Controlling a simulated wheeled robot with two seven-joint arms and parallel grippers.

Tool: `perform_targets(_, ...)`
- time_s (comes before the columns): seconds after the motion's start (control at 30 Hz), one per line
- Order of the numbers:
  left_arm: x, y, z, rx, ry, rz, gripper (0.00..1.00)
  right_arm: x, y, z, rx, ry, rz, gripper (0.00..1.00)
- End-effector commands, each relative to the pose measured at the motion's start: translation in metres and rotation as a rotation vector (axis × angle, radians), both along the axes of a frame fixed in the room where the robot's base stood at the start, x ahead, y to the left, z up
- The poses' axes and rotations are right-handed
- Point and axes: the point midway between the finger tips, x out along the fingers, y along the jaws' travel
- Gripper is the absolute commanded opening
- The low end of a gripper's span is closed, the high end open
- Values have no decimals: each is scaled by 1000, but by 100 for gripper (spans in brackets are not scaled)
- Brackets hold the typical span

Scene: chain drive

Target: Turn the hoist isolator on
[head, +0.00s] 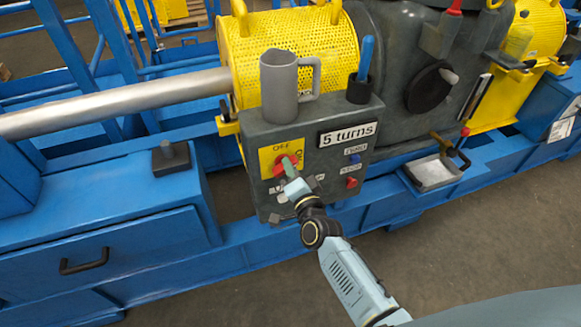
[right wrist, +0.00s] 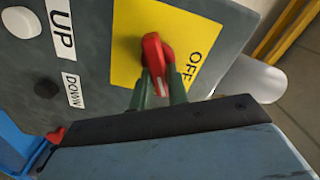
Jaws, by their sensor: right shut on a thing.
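The hoist isolator is a red rotary handle (head: 281,163) on a yellow plate (head: 268,160) at the left of the grey control box's front. OFF is printed at the plate's top; lettering at its right edge is partly covered. My right gripper (head: 289,170) reaches up from below and is shut on the handle. In the right wrist view the red handle (right wrist: 154,55) sits between the green fingertips (right wrist: 163,90), with OFF on the plate (right wrist: 128,45) to its right. I cannot tell exactly which mark the handle points to. My left gripper is out of view.
The control box (head: 335,135) carries a "5 turns" label, a blue and a red button, a grey mug (head: 282,88) and a black holder with a blue-handled tool (head: 362,75) on top. UP and DOWN labels (right wrist: 62,28) lie beside the plate. A metal tray (head: 432,173) stands right.

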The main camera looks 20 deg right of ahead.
Motion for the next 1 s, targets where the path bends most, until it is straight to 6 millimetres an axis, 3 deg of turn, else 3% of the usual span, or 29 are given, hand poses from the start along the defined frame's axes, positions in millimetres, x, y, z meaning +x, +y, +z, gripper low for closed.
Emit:
perform_targets(0.5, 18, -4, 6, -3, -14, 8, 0, 0, -1, -5, 404, 14, 0, 0)
perform_targets(1.0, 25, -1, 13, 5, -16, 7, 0, 0, -2, -6, 525, 19, -1, 0)
